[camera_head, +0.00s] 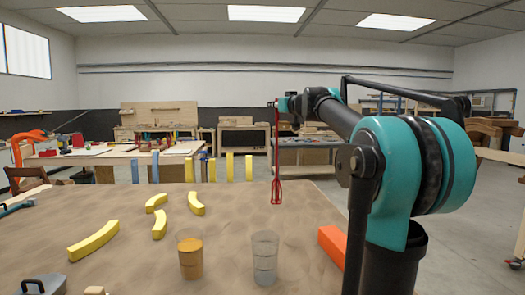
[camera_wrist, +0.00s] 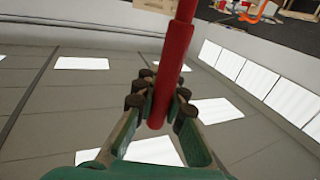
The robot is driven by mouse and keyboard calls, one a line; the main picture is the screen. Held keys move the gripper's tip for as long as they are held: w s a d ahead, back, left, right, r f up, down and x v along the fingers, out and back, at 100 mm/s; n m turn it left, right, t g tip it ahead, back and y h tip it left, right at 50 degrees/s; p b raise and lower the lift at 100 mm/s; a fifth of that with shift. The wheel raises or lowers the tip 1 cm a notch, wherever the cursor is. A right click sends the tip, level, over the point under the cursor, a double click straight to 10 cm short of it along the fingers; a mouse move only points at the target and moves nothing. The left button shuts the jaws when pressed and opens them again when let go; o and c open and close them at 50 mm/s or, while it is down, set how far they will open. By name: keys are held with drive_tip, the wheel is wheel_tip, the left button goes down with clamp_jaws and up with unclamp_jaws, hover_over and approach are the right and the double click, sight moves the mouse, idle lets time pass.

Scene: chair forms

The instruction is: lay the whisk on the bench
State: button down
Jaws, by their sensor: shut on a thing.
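My gripper (camera_head: 279,104) is shut on the red whisk (camera_head: 277,150), high above the far part of the brown-topped bench (camera_head: 130,262). The whisk hangs upright below the gripper, its wire end lowest. That end shows against the bench top near its far edge; I cannot tell the exact gap beneath it. In the wrist view the fingers (camera_wrist: 158,100) close on both sides of the red handle (camera_wrist: 175,58), with the ceiling behind; the wire end is out of that view.
Several yellow curved pieces (camera_head: 93,241) lie on the bench's left half. A cup with orange-brown contents (camera_head: 190,258) and a clear glass (camera_head: 265,260) stand near the front. An orange block (camera_head: 332,243) lies at right. Bare surface shows between the whisk and the cups.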

wheel_tip(320, 180, down, 16)
drive_tip(key=shift+r, duration=0.15)
idle(0.3)
drive_tip(key=c, duration=1.6)
unclamp_jaws()
drive_tip(key=v, duration=1.2)
drive_tip(key=shift+d, duration=0.1)
